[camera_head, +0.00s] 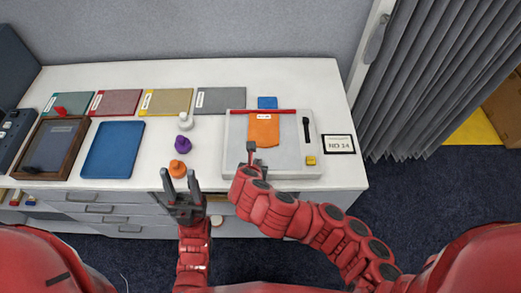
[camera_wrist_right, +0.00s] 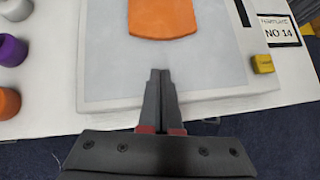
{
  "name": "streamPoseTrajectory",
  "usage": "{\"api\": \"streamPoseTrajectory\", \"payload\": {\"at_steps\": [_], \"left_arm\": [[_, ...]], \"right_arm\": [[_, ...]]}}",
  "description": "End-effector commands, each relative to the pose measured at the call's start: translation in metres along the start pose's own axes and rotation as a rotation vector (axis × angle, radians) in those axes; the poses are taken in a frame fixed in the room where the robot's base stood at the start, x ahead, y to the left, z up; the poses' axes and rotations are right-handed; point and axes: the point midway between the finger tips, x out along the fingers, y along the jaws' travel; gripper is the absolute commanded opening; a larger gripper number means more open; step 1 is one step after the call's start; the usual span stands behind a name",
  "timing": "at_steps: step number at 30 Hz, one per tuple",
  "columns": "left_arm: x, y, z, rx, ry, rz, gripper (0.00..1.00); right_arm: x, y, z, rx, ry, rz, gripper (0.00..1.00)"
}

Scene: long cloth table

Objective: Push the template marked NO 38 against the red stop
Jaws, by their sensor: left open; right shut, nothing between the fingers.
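An orange template (camera_head: 264,131) lies on a pale grey board (camera_head: 237,141), its far edge at or very near a red bar (camera_head: 285,111), the red stop. A small white label sits at its far end; I cannot read its number. The template's near, rounded end shows in the right wrist view (camera_wrist_right: 163,18). My right gripper (camera_head: 251,150) is shut and empty over the board's near part, its fingertips (camera_wrist_right: 160,73) apart from the template's near end. My left gripper (camera_head: 181,178) is open and empty at the table's front edge.
A card (camera_wrist_right: 278,30) reading NO 14 lies right of the board. A yellow block (camera_head: 311,160) and a black-handled tool (camera_head: 307,130) sit on the board's right. Purple (camera_head: 184,148), orange (camera_head: 180,170) and white (camera_head: 186,121) knobs stand left. Several coloured plates line the back; a blue tray (camera_head: 113,150) is left.

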Motion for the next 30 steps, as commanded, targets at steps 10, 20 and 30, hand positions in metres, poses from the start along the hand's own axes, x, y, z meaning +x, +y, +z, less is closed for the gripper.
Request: {"api": "streamPoseTrajectory", "payload": {"at_steps": [10, 20, 30], "left_arm": [[0.025, -0.001, -0.004, 0.000, 0.000, 0.000, 0.50], [0.032, -0.002, -0.005, 0.000, 0.000, 0.000, 0.50], [0.029, -0.001, -0.005, 0.000, 0.000, 0.000, 0.50]], "right_arm": [[0.034, 0.000, 0.020, 0.001, -0.001, -0.001, 0.00], [0.047, 0.001, 0.029, 0.001, -0.001, 0.002, 0.00], [0.050, 0.001, 0.030, 0.002, -0.001, 0.001, 0.00]]}}
